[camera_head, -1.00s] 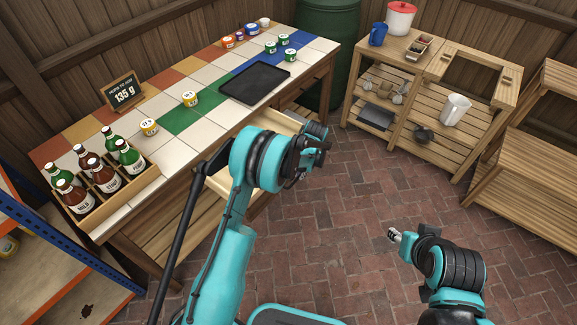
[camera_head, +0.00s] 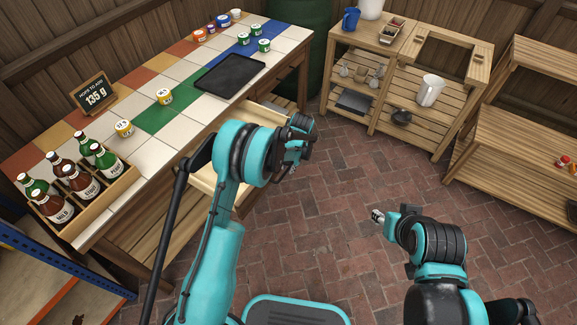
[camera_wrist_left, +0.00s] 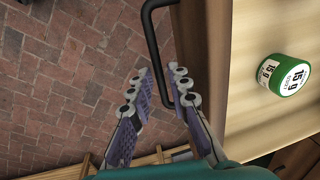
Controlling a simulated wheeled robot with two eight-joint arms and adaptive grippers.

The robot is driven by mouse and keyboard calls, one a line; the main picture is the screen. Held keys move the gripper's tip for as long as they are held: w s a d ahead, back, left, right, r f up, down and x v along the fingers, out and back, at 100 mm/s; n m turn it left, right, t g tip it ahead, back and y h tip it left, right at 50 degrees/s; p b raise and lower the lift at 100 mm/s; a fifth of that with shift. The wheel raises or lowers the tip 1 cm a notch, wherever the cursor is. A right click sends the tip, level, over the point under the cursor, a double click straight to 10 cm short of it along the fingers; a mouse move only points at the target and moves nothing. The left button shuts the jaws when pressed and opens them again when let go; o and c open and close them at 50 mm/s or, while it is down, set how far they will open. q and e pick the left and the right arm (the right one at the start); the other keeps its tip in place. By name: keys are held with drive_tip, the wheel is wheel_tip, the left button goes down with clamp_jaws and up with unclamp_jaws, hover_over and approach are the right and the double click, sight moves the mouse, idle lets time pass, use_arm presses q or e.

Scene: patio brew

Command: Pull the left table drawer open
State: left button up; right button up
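The left table drawer (camera_head: 258,113) stands pulled out from under the tiled table, its pale inside showing on both sides of my left arm. In the left wrist view its wooden front (camera_wrist_left: 202,40) carries a black bar handle (camera_wrist_left: 154,48). My left gripper (camera_head: 300,142) is at the drawer front; the head view hides its fingertips. In the left wrist view the fingers (camera_wrist_left: 162,84) are apart, with the handle between them, nearer the right finger. A green-lidded tub (camera_wrist_left: 284,74) is inside the drawer. My right gripper (camera_head: 377,216) is over the brick floor, away from the table; its fingers are too small to judge.
The tiled table (camera_head: 150,158) bears a bottle crate (camera_head: 122,186), yellow-labelled tubs, a black tray (camera_head: 230,75) and a small sign (camera_head: 95,95). A slatted shelf unit (camera_head: 445,118) stands at the back right. The brick floor (camera_head: 330,190) in front is clear.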

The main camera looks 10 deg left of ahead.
use_arm(q)
drive_tip(key=shift+r, duration=0.15)
wheel_tip(320, 180, up, 12)
drive_tip(key=d, duration=0.2)
drive_tip(key=shift+s+f, duration=0.25)
drive_tip(key=shift+s, duration=0.15)
